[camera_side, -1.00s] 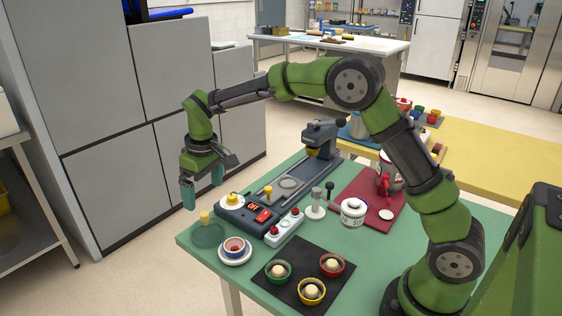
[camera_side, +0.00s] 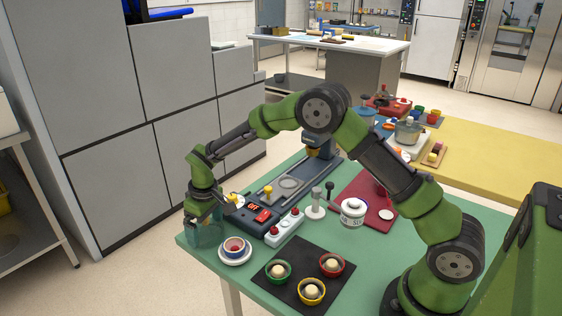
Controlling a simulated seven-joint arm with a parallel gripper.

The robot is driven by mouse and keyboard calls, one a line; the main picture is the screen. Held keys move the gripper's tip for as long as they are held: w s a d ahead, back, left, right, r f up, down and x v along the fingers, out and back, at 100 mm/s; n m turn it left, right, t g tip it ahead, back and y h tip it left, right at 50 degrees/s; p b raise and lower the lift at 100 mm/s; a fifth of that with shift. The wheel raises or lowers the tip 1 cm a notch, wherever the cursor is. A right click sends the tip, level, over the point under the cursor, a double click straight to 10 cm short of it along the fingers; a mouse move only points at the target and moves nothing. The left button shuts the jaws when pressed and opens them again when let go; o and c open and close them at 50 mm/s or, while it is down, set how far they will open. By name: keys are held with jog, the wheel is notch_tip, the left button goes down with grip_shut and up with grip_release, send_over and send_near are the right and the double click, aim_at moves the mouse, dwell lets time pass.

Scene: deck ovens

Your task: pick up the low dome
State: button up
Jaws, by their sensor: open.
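The low dome (camera_side: 208,241) is a see-through dark green cover at the near left corner of the green table. Its yellow knob, seen earlier, is now hidden behind my gripper. My gripper (camera_side: 204,226) is open and points down at the dome, with its teal fingers low around where the knob stands. The fingers overlap the dome in this view, so I cannot tell whether they touch it.
A dark device with a red switch (camera_side: 263,215) is behind. A black mat (camera_side: 281,294) holds three coloured cups. The table's left edge is near.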

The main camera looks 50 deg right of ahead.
jog(key=shift+c, duration=0.5)
jog(key=shift+r, duration=0.1)
jog(key=c, duration=0.4)
notch_tip(320, 180, up, 10)
jog(key=shift+a+r, duration=0.1)
jog(key=shift+r, duration=0.1)
jog(key=shift+c, duration=0.2)
jog(key=s, duration=0.3)
jog(key=s+f, duration=0.1)
jog(key=s, duration=0.6)
jog(key=shift+s+f, duration=0.2)
jog(key=shift+f, duration=3.25)
